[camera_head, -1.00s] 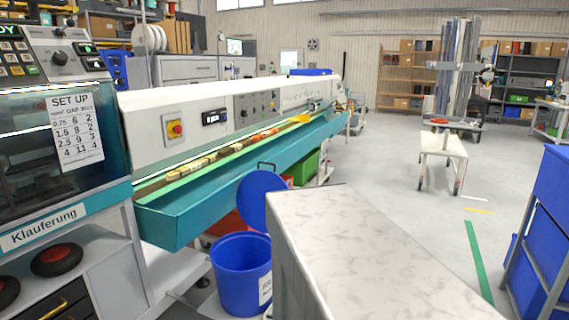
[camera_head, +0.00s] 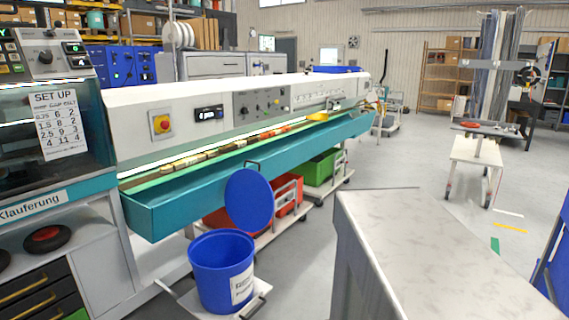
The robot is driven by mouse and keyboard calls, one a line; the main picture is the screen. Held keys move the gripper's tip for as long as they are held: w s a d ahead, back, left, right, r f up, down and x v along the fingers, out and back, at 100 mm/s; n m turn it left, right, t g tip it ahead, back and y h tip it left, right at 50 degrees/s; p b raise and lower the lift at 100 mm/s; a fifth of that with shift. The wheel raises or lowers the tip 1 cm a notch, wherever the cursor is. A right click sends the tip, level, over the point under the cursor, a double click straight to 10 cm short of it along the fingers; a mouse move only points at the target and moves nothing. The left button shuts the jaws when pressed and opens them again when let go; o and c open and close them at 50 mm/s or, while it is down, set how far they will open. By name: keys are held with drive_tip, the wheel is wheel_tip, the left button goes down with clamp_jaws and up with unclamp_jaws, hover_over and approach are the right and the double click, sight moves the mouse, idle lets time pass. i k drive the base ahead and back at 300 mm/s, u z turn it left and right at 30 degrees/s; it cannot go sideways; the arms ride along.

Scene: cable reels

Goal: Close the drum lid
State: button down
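The blue drum (camera_head: 218,275) stands on a low wheeled base at the lower middle of the head view, with a white label on its side. Its round blue lid (camera_head: 249,199) stands tilted up behind the drum's far right rim, and the drum's mouth is open. A dark handle (camera_head: 252,164) shows at the lid's upper edge. My gripper is not in view.
A long white machine with a teal trough (camera_head: 165,211) runs behind the drum. A pale marbled worktop (camera_head: 430,235) stands right of it. Red and green crates (camera_head: 321,167) sit on carts behind. Grey floor is free between the worktop and the machine.

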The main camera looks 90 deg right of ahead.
sight(249, 197)
drive_tip(key=k, duration=0.8)
drive_tip(key=z, duration=4.55)
drive_tip(key=i, duration=0.15)
drive_tip(key=u, duration=2.95)
drive_tip(key=i, duration=1)
drive_tip(key=z, duration=0.05)
drive_tip(key=k, duration=0.15)
drive_tip(key=z, duration=0.15)
